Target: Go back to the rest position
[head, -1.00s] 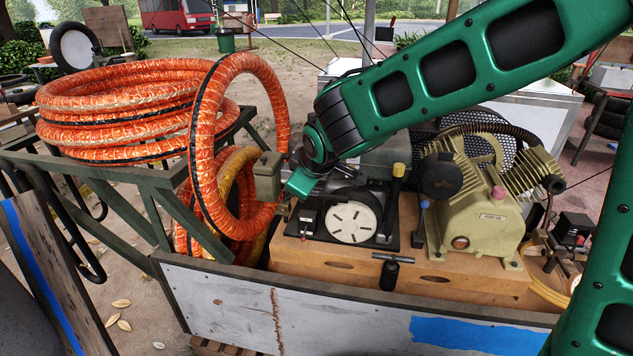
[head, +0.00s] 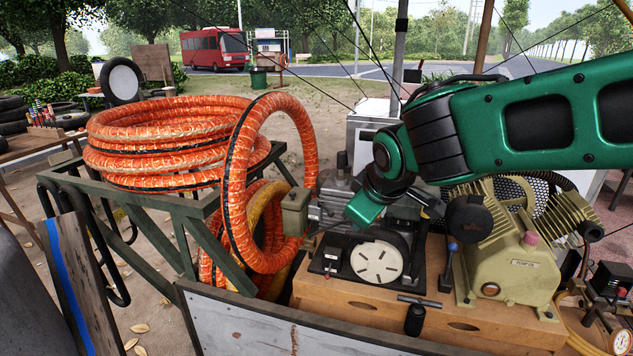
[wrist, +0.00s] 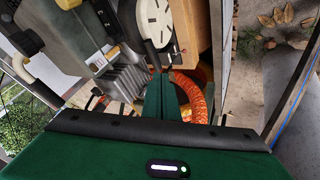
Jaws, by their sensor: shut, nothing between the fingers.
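My green gripper (head: 364,212) is above the compressor cart, just over the white slotted disc (head: 376,262) and the small motor (head: 335,208). In the wrist view its two green fingers (wrist: 164,82) are together with nothing between them. They point over the cart beside the grey finned motor (wrist: 127,78), the disc (wrist: 154,20) and the orange hose (wrist: 190,96). In the head view the gripper appears clear of these things, though its exact height is hard to tell. My arm comes in from the right.
A thick orange hose coil (head: 160,140) rests on a green rack at left, with a hose loop (head: 236,185) hanging beside the gripper. A tan compressor (head: 512,265) stands to the right. The cart's front board (head: 260,330) is nearest. Open ground lies behind the coil.

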